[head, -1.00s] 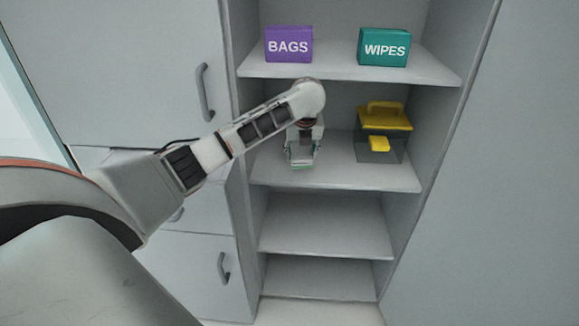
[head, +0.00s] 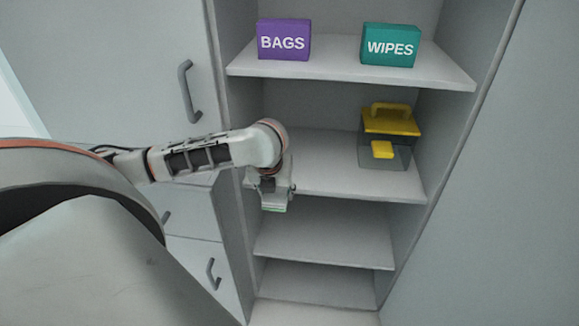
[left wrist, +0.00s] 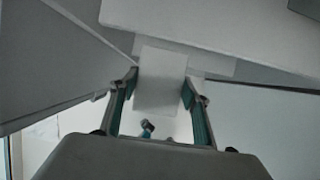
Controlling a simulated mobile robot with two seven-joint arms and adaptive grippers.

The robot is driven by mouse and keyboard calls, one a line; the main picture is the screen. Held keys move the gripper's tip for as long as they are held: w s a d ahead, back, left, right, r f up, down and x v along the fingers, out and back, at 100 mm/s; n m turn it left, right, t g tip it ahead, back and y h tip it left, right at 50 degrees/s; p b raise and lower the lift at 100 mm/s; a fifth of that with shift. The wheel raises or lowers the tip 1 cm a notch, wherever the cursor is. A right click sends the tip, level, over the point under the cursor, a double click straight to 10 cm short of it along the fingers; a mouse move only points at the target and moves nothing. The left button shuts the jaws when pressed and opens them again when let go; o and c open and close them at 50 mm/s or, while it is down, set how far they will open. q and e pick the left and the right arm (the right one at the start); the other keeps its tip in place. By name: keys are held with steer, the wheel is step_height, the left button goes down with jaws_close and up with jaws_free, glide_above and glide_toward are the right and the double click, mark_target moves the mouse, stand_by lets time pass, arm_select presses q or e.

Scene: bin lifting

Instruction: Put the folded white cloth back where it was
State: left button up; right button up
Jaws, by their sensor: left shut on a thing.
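My left gripper (head: 277,206) points down at the left front edge of the middle shelf (head: 330,185) in the head view. In the left wrist view my left gripper (left wrist: 160,98) has its two teal-padded fingers on either side of the folded white cloth (left wrist: 161,75), a pale flat rectangle, and is shut on it. In the head view the cloth is hard to make out against the pale gripper and shelf. My right gripper is in neither view.
A clear box with a yellow lid (head: 391,122) stands on the right of the middle shelf. A purple BAGS box (head: 284,40) and a teal WIPES box (head: 390,46) stand above. The two lower shelves look empty. A closed door with a handle (head: 188,92) is left.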

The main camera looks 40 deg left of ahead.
arm_select(q)
steer(key=w+a, duration=0.3)
steer(key=w, duration=0.2)
steer(key=w+a, duration=0.3)
steer(key=w, duration=0.2)
steer(key=w+a, duration=0.3)
steer(key=w, duration=0.2)
steer(key=shift+a, duration=0.15)
steer(key=shift+f, duration=1.8)
steer(key=o, duration=1)
steer(key=shift+f, duration=0.15)
steer(key=shift+o, duration=0.2)
